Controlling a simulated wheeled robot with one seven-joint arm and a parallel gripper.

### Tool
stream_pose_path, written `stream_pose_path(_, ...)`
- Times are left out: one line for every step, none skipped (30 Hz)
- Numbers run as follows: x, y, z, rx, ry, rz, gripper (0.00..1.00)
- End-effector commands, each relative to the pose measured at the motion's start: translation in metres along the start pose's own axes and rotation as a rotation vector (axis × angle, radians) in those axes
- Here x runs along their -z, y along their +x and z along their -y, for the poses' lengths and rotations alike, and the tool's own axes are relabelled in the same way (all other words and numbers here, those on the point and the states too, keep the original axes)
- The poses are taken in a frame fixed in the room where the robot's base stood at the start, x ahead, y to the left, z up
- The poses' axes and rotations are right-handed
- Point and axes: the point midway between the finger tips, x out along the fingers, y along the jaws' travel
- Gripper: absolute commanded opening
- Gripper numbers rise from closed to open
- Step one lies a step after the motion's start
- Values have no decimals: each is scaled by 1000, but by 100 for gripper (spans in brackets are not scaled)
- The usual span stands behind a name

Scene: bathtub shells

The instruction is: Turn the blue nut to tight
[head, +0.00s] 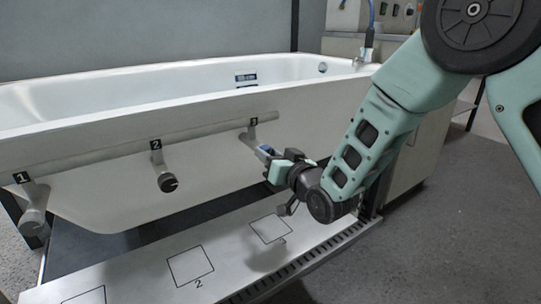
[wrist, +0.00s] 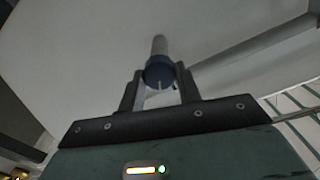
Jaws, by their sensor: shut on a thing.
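The blue nut (wrist: 159,72) sits on the end of a grey pipe stub (wrist: 159,45) in the wrist view, with a pale mark line on its face. My gripper (wrist: 160,88) has its two fingers on either side of the nut and is shut on it. In the head view my gripper (head: 274,160) reaches the stub labelled 3 on the pipe (head: 140,143) along the tub's side. The nut shows there only as a small blue patch (head: 265,150), partly hidden by the fingers. I cannot tell from these frames how tight it is.
The white bathtub (head: 200,115) stands behind the pipe. Below is a light platform (head: 225,250) with numbered square outlines, largely clear. A cabinet (head: 425,150) stands to the right, behind my arm.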

Motion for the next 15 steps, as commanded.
stream_pose_path(0,0,-2,-3,47,0,11)
stream_pose_path(1,0,-2,-3,74,0,11)
stream_pose_path(0,0,-2,-2,113,1,11)
stream_pose_path(0,0,-2,-3,142,0,11)
stream_pose_path(0,0,-2,-2,170,1,11)
stream_pose_path(0,0,-2,-3,208,1,11)
stream_pose_path(0,0,-2,-3,237,1,11)
stream_pose_path(0,0,-2,-3,265,1,11)
stream_pose_path(0,0,-2,-3,303,1,11)
stream_pose_path(0,0,-2,-3,332,1,11)
stream_pose_path(0,0,-2,-2,361,1,11)
stream_pose_path(0,0,-2,-3,398,1,11)
stream_pose_path(0,0,-2,-2,427,1,11)
stream_pose_path(0,0,-2,-3,456,1,11)
stream_pose_path(0,0,-2,-3,494,2,11)
